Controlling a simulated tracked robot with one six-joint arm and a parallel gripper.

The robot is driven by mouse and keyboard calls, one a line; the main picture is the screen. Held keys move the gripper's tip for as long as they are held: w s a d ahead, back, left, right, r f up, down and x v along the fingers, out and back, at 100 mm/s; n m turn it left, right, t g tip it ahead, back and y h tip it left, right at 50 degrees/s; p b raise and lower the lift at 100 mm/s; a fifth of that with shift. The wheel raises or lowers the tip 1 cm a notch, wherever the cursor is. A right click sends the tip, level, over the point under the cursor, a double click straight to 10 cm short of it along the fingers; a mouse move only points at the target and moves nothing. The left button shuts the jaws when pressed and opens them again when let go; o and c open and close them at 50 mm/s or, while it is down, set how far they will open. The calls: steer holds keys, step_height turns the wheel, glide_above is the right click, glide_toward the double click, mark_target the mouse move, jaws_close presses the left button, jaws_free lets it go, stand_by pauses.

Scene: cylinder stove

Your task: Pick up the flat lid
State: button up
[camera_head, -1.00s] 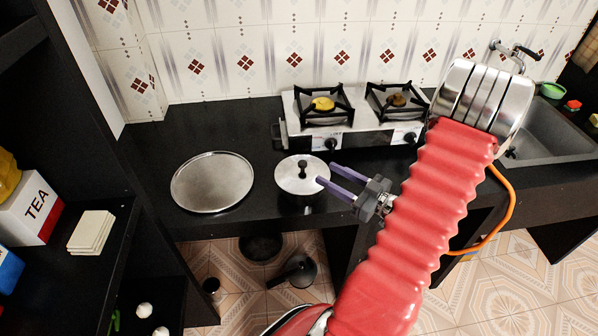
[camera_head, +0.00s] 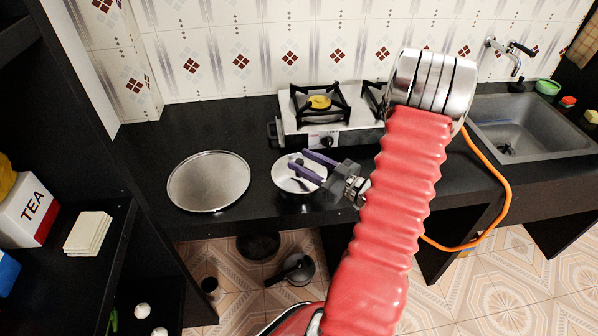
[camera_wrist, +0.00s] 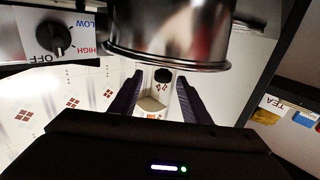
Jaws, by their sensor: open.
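A round flat metal plate (camera_head: 208,181) lies left of the pot. A stove (camera_head: 330,135) stands behind. A sink (camera_head: 535,125) is at the right, and a dark shelf with a TEA box (camera_head: 33,210) at the left. The counter has free room around the plate.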

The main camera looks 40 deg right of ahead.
mark_target(296, 160)
steer(key=shift+w, duration=0.25)
steer(key=shift+w+a+f, duration=0.1)
steer(key=shift+w+a, duration=0.1)
steer(key=shift+w, duration=0.65)
steer(key=shift+w+a+f, duration=0.15)
steer(key=shift+w+a, duration=0.05)
steer(key=shift+w, duration=0.6)
steer(key=shift+w+a+f, duration=0.1)
steer(key=shift+w+a, duration=0.1)
steer(key=shift+w, duration=0.65)
steer(key=shift+c, duration=0.3)
jaws_close()
